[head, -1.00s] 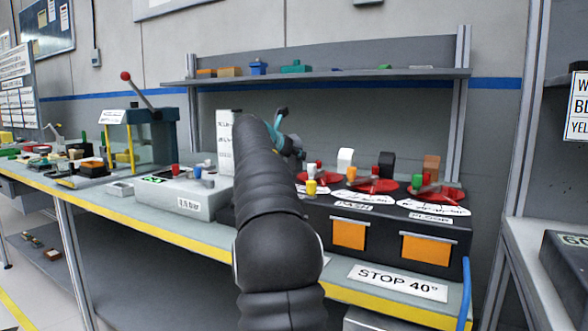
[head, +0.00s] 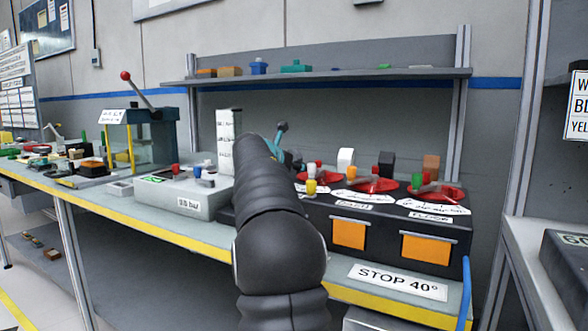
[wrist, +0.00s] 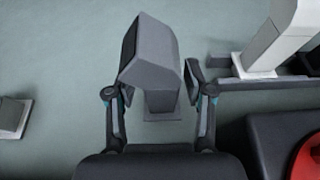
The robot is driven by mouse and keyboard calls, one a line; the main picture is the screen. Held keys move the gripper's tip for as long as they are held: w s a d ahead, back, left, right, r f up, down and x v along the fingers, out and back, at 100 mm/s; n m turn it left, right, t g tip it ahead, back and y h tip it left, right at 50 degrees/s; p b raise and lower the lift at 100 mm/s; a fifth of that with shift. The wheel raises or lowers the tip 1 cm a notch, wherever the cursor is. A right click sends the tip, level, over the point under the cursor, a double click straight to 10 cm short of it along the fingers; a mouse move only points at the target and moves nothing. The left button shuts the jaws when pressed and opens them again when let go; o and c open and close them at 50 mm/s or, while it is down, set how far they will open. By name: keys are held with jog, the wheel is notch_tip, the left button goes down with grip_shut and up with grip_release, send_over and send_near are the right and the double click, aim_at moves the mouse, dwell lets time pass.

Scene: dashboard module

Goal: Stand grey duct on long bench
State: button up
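The grey duct (wrist: 150,50) is in the middle of the wrist view, with a wide angled head and a narrower neck below it. It appears upright, its foot on or close to the grey-green top of the long bench (wrist: 60,70). My gripper (wrist: 159,88) has one finger on each side of the neck, with small gaps visible, so it looks open around the duct. In the head view the long bench (head: 190,238) shows its yellow front edge. The duct is hidden there behind my arm, and only a teal part of my gripper (head: 282,130) shows.
A black console (head: 390,235) with red discs and orange panels stands right of my arm. A white labelled column (head: 226,140) and a light grey box (head: 180,195) stand left. A shelf (head: 330,76) runs behind. In the wrist view a white post (wrist: 270,40) is close right.

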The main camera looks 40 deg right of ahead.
jog(key=shift+r, duration=0.2)
jog(key=shift+a+r, duration=0.1)
jog(key=shift+a, duration=0.15)
jog(key=v, duration=1.1)
jog(key=shift+a, duration=0.2)
jog(key=shift+s+r, duration=0.15)
